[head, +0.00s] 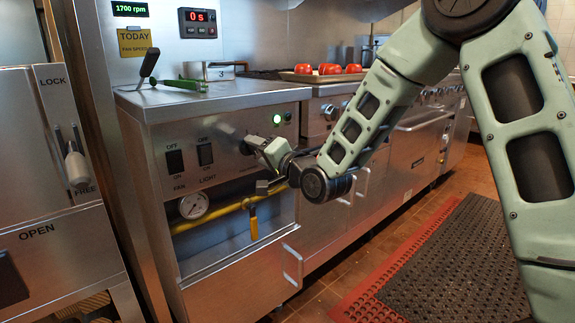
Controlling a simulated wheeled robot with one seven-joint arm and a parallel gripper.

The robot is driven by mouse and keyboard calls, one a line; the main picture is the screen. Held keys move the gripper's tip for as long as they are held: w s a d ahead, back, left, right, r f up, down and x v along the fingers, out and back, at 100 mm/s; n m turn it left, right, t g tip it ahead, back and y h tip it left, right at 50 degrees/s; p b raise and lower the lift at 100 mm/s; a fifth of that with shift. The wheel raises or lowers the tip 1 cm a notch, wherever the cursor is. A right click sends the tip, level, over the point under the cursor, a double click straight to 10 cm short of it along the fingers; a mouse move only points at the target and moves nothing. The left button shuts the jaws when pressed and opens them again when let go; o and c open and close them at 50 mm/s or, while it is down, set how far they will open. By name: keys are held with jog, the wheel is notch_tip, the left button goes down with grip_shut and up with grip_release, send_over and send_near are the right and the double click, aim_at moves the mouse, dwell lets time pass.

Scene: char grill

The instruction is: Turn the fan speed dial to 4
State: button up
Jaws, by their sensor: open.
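The fan control panel (222,177) is a steel front with FAN and LIGHT rocker switches at its left. The speed dial is at or just behind my gripper (252,145); my gripper and wrist cover most of it, so its pointer and number cannot be read. My gripper is open, its fingertips close to the panel right of the LIGHT switch (205,154). I cannot tell whether the fingers touch the dial. A green display (130,9) above reads 1700 rpm. A green lamp (277,119) is lit on the panel.
A yellow note (134,42) reads TODAY FAN SPEED. A small plate marked 3 (221,72) and green-handled tongs (180,84) are on the counter. A yellow gas pipe (222,209) with a gauge (193,206) runs below. A tray (300,77) holds red items. A dark mat (462,262) covers floor at right.

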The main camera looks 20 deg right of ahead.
jog(key=b+v, duration=1.2)
jog(key=v, duration=0.3)
jog(key=shift+s, duration=0.3)
